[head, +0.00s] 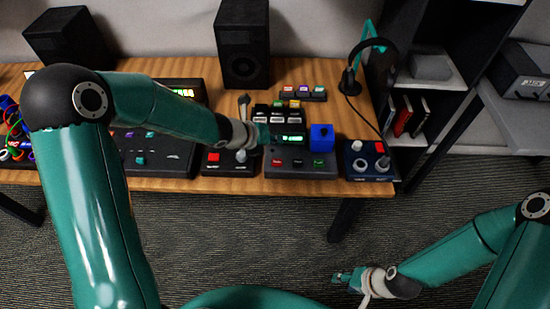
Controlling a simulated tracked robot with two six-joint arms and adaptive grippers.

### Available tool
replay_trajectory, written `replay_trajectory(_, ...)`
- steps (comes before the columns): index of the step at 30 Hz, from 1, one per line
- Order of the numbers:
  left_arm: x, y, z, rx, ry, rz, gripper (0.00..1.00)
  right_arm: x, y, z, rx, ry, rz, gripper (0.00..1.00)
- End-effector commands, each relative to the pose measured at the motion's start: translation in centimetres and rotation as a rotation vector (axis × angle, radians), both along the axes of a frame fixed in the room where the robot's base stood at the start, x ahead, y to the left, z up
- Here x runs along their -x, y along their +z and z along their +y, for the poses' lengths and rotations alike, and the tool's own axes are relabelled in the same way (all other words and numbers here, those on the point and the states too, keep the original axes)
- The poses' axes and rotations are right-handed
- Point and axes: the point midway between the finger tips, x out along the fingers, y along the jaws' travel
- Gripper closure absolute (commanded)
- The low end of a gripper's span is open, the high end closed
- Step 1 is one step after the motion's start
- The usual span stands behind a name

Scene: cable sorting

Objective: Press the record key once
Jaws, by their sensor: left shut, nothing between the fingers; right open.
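A dark grey device (301,173) with a lit green display stands near the table's front edge. A red key (277,163) sits at the left of its key row, with dark, green-marked keys to its right. Its lettering is too small to read, so I cannot confirm that it is the record key. My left gripper (268,136) is shut and empty, at the device's upper left, behind the red key in the picture. I cannot tell its height above the device. My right gripper (341,277) is open and empty, low in front of the table, over the floor.
A blue cube (321,138) is at the device's right. A box with a red button (213,157) stands to the left, and a dark blue knob box (371,172) to the right. Two speakers (243,50), a headphone stand (349,82) and cables (12,135) are around.

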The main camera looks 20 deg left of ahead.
Motion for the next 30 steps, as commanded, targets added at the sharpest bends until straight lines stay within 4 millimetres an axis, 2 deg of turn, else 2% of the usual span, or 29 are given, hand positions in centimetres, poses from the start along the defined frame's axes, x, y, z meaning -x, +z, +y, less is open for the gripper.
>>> replay_trajectory(3, -0.4, 0.9, 0.3, -0.053, -0.055, -0.045, 1.00, 0.0, 0.1, 0.0, 0.000, 0.000, 0.000, 0.54)
replay_trajectory(16, -0.4, 0.4, 0.2, -0.053, -0.056, -0.044, 1.00, 0.0, -0.2, 0.0, 0.000, 0.000, 0.000, 0.54)
replay_trajectory(23, -0.4, -1.5, 0.2, -0.052, -0.056, -0.043, 1.00, 0.0, -2.0, 0.0, 0.000, 0.000, 0.000, 0.54)
replay_trajectory(30, -0.4, -4.8, 0.2, -0.052, -0.055, -0.043, 1.00, 0.0, -4.8, 0.0, 0.000, 0.000, 0.000, 0.54)
